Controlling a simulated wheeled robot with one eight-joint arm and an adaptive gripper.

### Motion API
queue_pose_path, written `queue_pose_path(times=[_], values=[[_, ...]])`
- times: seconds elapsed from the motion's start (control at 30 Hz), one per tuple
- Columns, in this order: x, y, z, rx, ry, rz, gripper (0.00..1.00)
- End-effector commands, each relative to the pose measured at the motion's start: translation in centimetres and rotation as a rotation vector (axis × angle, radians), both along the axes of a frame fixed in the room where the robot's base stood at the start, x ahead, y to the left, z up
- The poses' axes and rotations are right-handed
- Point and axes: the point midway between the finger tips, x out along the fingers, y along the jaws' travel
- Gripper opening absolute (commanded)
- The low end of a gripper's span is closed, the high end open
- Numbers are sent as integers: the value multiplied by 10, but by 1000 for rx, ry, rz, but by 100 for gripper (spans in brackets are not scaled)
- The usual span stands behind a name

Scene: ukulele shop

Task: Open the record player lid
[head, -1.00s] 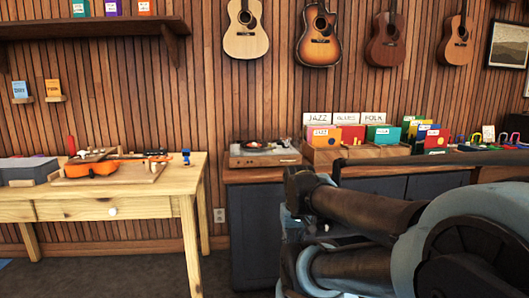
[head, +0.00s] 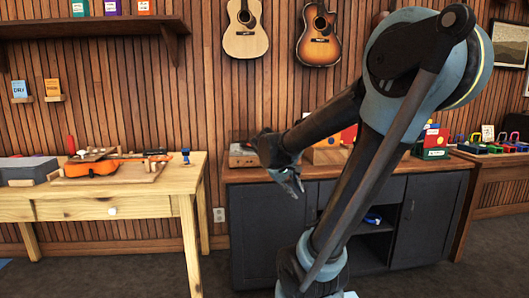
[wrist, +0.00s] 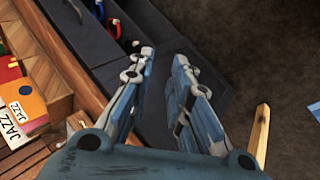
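The record player (head: 240,157) sits on the left end of the dark cabinet's wooden top in the head view. My arm hides most of it, so I cannot tell how its lid stands. My gripper (head: 296,188) hangs in front of the cabinet's upper edge, to the right of and slightly below the record player's visible part. In the wrist view my gripper (wrist: 164,55) points along the cabinet's dark front, with its two fingers apart and nothing between them. I cannot make out the record player there.
Record crates (head: 325,154) stand right of the player; a JAZZ card (wrist: 14,130) shows in the wrist view. A wooden workbench (head: 110,208) with an orange instrument (head: 92,168) stands left. Guitars (head: 318,38) hang above. An open cabinet shelf (head: 375,228) holds a blue item.

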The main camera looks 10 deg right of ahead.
Motion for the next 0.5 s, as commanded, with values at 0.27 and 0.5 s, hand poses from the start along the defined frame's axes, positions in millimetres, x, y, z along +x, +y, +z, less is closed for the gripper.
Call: queue_pose_path(times=[0.27,0.5], values=[[89,24,34,-233,-54,118,18],[160,63,57,-432,-113,210,18]])
